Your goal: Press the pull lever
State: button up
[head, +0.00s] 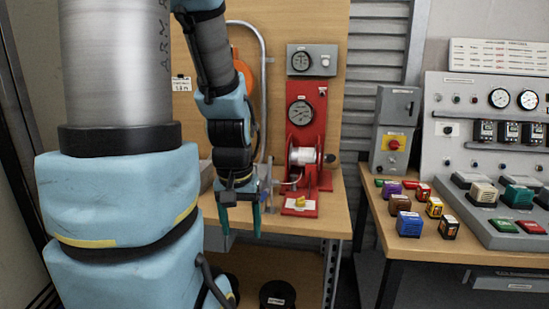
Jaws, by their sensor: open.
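A red winch stand (306,125) with a round gauge and a pale drum (304,156) stands on the wooden bench. A small yellow handle (299,201) sits on its red base, above a white label too small to read. A grey crank-like rod (287,183) shows at the drum's left. I cannot tell for certain which of these is the pull lever. My gripper (240,218) points down, open and empty, left of the red base and apart from the yellow handle in the picture. My arm hides the bench's left part.
A grey curved pipe (262,80) and an orange disc (244,78) are behind my arm. A second table (386,226) at right bears several coloured blocks and a control panel (487,130). A dark spool (277,295) lies low under the bench. A gap separates the tables.

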aim_at(328, 158)
jog(key=i+u, duration=0.1)
jog(key=u, duration=0.4)
jog(key=l+u, duration=0.1)
jog(key=u, duration=0.35)
jog(key=i+u, duration=0.1)
jog(key=u, duration=0.4)
jog(key=l+u, duration=0.15)
jog(key=u, duration=0.3)
jog(key=l+u, duration=0.15)
jog(key=u, duration=0.35)
jog(key=l+u, duration=0.15)
jog(key=u, duration=0.35)
jog(key=l+u, duration=0.1)
jog(key=u, duration=0.35)
